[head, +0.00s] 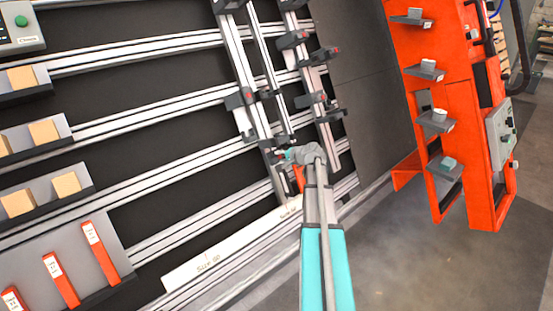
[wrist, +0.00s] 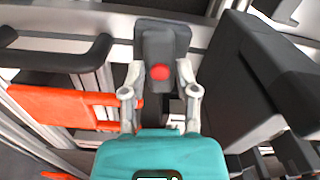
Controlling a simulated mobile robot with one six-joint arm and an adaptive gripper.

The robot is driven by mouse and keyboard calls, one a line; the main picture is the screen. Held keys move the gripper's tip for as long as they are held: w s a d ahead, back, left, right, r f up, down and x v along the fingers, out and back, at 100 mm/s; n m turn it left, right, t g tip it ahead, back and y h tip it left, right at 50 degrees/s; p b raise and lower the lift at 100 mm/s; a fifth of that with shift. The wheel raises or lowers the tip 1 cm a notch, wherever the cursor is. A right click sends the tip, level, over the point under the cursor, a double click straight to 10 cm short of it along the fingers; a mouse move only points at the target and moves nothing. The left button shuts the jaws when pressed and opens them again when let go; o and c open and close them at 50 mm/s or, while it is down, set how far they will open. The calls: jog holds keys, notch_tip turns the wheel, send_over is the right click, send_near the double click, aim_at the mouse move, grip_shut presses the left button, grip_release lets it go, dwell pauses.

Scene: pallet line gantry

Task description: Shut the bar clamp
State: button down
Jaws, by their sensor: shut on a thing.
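In the wrist view, my gripper (wrist: 160,76) has its two grey fingers on either side of a dark block with a red round knob (wrist: 160,72), which I take to be the bar clamp's sliding part. The fingers are shut on this block. In the head view, my gripper (head: 284,156) is at the lower end of the clamp's upright rails (head: 243,60), and it hides most of the block. An orange bar (wrist: 65,104) lies left of the fingers in the wrist view. Whether the clamp touches the bar cannot be told.
Another dark clamp body (wrist: 270,85) stands close at the right in the wrist view. Long horizontal rails (head: 150,120) cross the dark panel. Wooden blocks (head: 45,132) and orange bars (head: 100,252) sit on the left. An orange rack (head: 425,70) stands right, with open floor before it.

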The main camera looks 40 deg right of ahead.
jog(key=shift+m, duration=1.4)
jog(key=shift+c, duration=2.4)
grip_release()
jog(key=p+v, duration=0.4)
jog(key=v, duration=0.5)
